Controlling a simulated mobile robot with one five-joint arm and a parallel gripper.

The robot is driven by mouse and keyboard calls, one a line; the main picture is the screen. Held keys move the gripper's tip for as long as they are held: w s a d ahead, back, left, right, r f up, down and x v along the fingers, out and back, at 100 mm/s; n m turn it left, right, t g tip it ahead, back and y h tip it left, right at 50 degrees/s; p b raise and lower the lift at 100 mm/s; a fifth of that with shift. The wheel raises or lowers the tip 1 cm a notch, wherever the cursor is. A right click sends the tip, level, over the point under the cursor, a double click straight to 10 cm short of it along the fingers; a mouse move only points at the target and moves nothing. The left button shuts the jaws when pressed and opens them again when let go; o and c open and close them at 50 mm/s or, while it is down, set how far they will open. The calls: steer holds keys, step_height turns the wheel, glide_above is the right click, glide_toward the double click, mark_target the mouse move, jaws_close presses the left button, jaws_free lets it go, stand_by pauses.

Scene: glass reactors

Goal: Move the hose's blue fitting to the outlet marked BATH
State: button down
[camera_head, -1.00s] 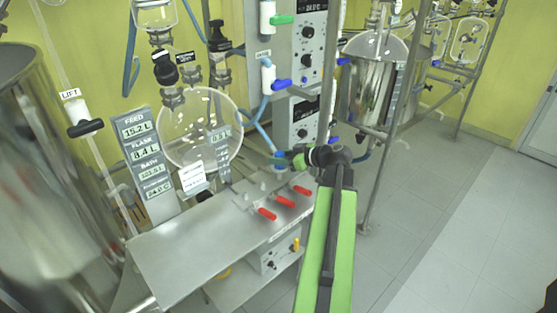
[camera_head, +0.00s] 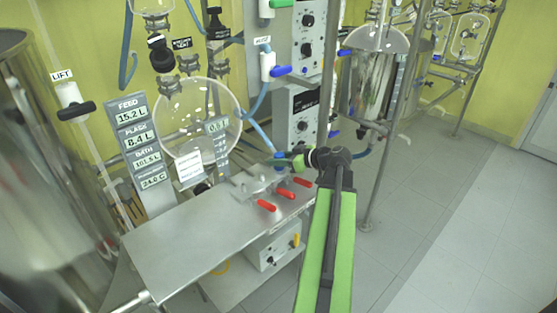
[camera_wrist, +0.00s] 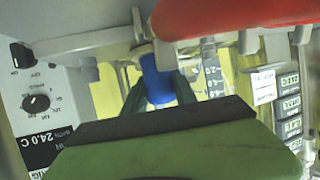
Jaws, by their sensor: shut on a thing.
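The hose's blue fitting (camera_head: 279,159) is between the fingers of my gripper (camera_head: 290,161), which is shut on it. In the wrist view the blue fitting (camera_wrist: 157,80) shows between both dark fingers, close to a grey metal part. The light blue hose (camera_head: 259,128) runs from the fitting up to the left. A steel manifold (camera_head: 250,187) with red handles (camera_head: 285,193) lies just below and left of my gripper. One red handle (camera_wrist: 235,15) is very close to the wrist camera. I cannot read which outlet is marked BATH, or tell whether the fitting touches one.
A steel bench (camera_head: 185,250) carries the manifold. A display panel (camera_head: 140,145) and a round glass vessel (camera_head: 185,120) stand behind it. A white valve with a blue handle (camera_head: 280,71) is above. A metal post (camera_head: 383,150) stands to the right; open floor lies beyond.

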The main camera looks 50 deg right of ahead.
steer(key=c, duration=0.9)
jaws_free()
steer(key=shift+s+r, duration=0.1)
steer(key=p+v, duration=0.6)
steer(key=v, duration=1.1)
steer(key=shift+p, duration=0.35)
steer(key=shift+s, duration=0.15)
